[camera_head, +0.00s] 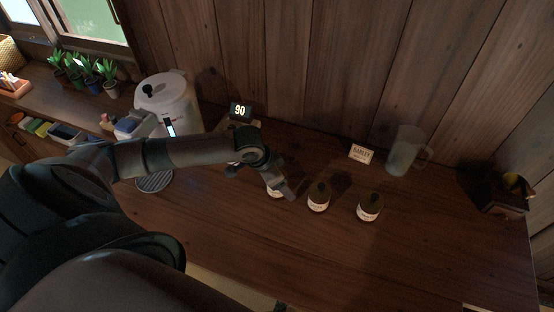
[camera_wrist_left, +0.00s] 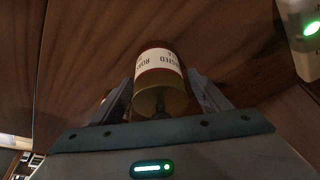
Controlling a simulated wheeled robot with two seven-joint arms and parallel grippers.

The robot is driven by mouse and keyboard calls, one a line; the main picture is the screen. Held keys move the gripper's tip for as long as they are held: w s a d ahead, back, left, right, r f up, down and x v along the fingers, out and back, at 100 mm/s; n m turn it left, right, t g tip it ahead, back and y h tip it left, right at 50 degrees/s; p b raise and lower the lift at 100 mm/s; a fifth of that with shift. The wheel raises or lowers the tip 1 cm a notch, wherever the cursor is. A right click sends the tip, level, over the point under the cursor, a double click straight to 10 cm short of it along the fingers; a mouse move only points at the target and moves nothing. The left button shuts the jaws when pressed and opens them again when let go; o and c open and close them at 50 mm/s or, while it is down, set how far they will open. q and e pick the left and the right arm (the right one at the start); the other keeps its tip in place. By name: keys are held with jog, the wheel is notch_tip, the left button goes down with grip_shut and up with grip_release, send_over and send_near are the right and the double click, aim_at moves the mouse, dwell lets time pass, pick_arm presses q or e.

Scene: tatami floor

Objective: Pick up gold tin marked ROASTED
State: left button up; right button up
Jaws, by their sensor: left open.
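The gold tin with a white label (camera_wrist_left: 160,66) sits between the two fingers of my left gripper (camera_wrist_left: 163,98) in the wrist view. Its label is upside down there and shows part of the word ROASTED. In the head view the same tin (camera_head: 274,193) stands on the wooden counter, mostly hidden by my left gripper (camera_head: 283,188). The left gripper is open, with a finger on each side of the tin. My right gripper is not in view.
Two similar labelled tins stand to the right, a nearer one (camera_head: 318,199) and a farther one (camera_head: 369,208). A BARLEY card (camera_head: 361,153), a clear pitcher (camera_head: 404,150) and a display reading 90 (camera_head: 240,110) stand behind. A white water boiler (camera_head: 168,103) stands at left. The counter's front right is clear.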

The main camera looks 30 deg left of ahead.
pick_arm(q)
jog(key=shift+c, duration=0.7)
jog(key=c, duration=1.3)
jog(key=shift+o, duration=0.2)
jog(key=shift+r, duration=0.15)
notch_tip(320, 180, up, 8)
jog(key=shift+w+r+b, duration=0.1)
jog(key=shift+r+b, duration=0.15)
jog(key=shift+b, duration=0.85)
jog(key=shift+r, duration=0.7)
